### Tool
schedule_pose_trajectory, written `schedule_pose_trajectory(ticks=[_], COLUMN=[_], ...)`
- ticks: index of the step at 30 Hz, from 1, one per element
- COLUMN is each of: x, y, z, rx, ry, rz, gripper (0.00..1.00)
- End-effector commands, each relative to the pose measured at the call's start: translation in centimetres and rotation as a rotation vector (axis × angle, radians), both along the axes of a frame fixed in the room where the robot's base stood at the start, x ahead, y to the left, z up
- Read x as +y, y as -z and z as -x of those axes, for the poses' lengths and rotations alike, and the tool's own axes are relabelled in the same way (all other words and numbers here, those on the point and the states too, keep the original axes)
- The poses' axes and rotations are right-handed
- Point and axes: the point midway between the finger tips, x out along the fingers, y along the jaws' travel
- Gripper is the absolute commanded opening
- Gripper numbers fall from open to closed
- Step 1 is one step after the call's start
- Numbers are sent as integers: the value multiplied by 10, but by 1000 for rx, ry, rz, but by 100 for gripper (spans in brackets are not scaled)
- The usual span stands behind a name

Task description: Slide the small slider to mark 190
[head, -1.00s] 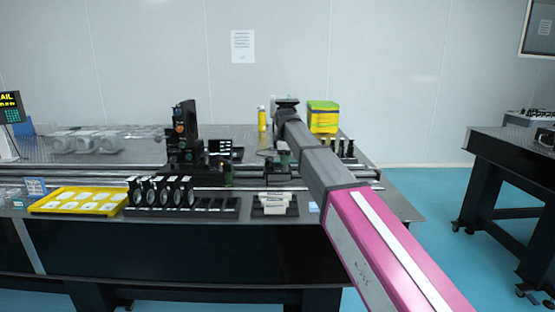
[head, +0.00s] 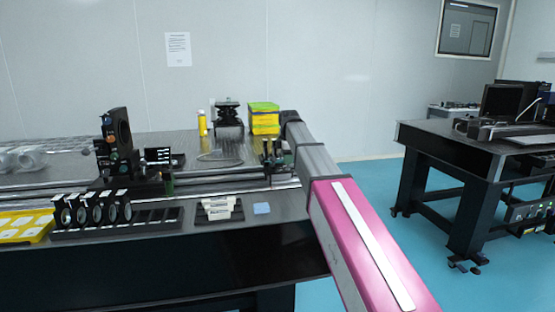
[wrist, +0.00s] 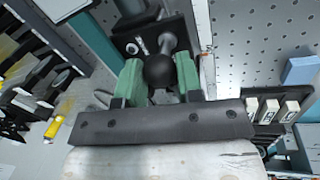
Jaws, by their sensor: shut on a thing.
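In the wrist view, my gripper (wrist: 159,80) has its two green fingers closed around a black ball knob (wrist: 160,71). The knob stands on a short metal stem from a dark block, which I take to be the small slider (wrist: 128,42). In the head view my gripper (head: 283,153) is low over the right part of the rail (head: 225,177), partly hidden by my arm. The slider cannot be made out clearly there. No mark numbers on the rail are readable.
A tall black optical mount (head: 121,135) stands on the rail to the left. White blocks (head: 218,209) and a blue block (head: 261,208) lie in front of the rail. Behind it are a yellow bottle (head: 202,123) and a yellow-green box (head: 264,117). The table's right end is close.

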Motion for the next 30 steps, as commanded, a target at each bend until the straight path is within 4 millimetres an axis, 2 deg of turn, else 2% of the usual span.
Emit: schedule_pose_trajectory(ticks=[3,13,14,15,16,25,30], x=[-5,-5,-5,-5,-5,-5,-5], y=[0,0,0,0,0,-1,-15], z=[-1,-1,-1,-1,-1,-1,1], rx=[0,0,0,0,0,0,0], ry=[0,0,0,0,0,0,0], rz=[0,-1,-1,-1,-1,-1,-1], gripper=[0,0,37,50,58,58,58])
